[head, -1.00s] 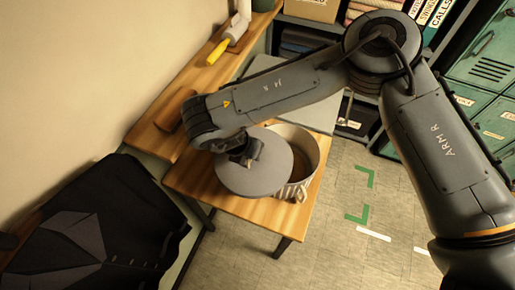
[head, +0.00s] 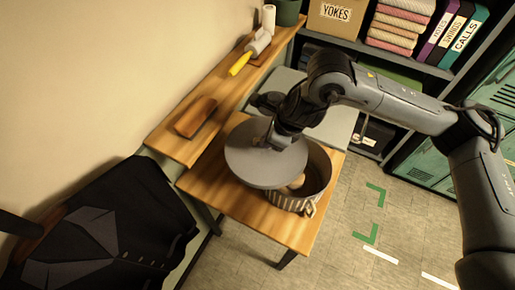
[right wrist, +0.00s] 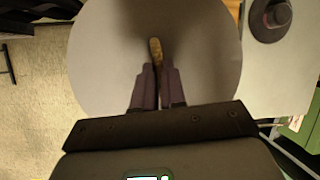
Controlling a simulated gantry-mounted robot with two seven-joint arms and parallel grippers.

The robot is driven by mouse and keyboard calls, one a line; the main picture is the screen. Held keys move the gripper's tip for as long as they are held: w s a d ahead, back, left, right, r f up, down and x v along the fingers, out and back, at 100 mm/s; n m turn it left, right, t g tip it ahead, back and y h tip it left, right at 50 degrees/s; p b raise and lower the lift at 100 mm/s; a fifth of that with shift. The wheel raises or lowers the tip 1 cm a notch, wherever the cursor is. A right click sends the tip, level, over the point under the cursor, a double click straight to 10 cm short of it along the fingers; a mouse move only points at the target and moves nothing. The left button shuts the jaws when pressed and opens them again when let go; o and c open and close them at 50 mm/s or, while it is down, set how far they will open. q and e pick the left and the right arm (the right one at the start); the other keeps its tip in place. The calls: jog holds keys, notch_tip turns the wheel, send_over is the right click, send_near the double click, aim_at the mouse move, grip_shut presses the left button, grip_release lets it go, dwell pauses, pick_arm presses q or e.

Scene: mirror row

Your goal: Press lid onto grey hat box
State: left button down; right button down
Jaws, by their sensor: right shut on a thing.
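The grey hat box (head: 312,198) has striped sides and stands open on the lower wooden table. A small beige object (head: 297,182) shows at its opening; I cannot tell what it is. The round grey lid (head: 262,168) hangs over the box's upper left part, offset from it, leaving the right of the opening uncovered. My right gripper (head: 272,138) is shut on the lid at its middle. In the right wrist view the lid (right wrist: 100,60) fills the centre, with a yellowish handle (right wrist: 155,48) at the fingertips. My left gripper is not in view.
The wooden table (head: 265,220) has bare room in front of the box. A black hat (head: 265,101) lies on a grey surface behind. A higher bench (head: 215,90) at left carries a brown block (head: 195,117) and a yellow-handled tool (head: 240,64). A dark jacket (head: 110,235) is at lower left.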

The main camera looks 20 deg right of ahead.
aim_at(304, 152)
jog(key=shift+n+y, duration=0.3)
jog(key=shift+n, duration=0.5)
jog(key=d, duration=0.2)
jog(key=s+d, duration=0.1)
jog(key=d, duration=0.1)
jog(key=d+p, duration=0.1)
jog(key=shift+s+d+r, duration=0.25)
jog(key=shift+d+r, duration=0.05)
jog(key=shift+d, duration=0.1)
jog(key=shift+s+d+f, duration=0.35)
jog(key=shift+s+d, duration=0.05)
jog(key=shift+d, duration=0.25)
jog(key=shift+s+d+f, duration=0.35)
jog(key=shift+s+d, duration=0.05)
jog(key=shift+d, duration=0.2)
jog(key=shift+s+d+f+p, duration=0.3)
jog(key=shift+s+d+f, duration=0.3)
jog(key=shift+d+f, duration=0.1)
jog(key=shift+f+b, duration=2)
jog(key=shift+f, duration=0.3)
jog(key=shift+f+b, duration=0.85)
jog(key=shift+f, duration=0.1)
jog(key=shift+f+b, duration=0.3)
jog(key=shift+b, duration=0.2)
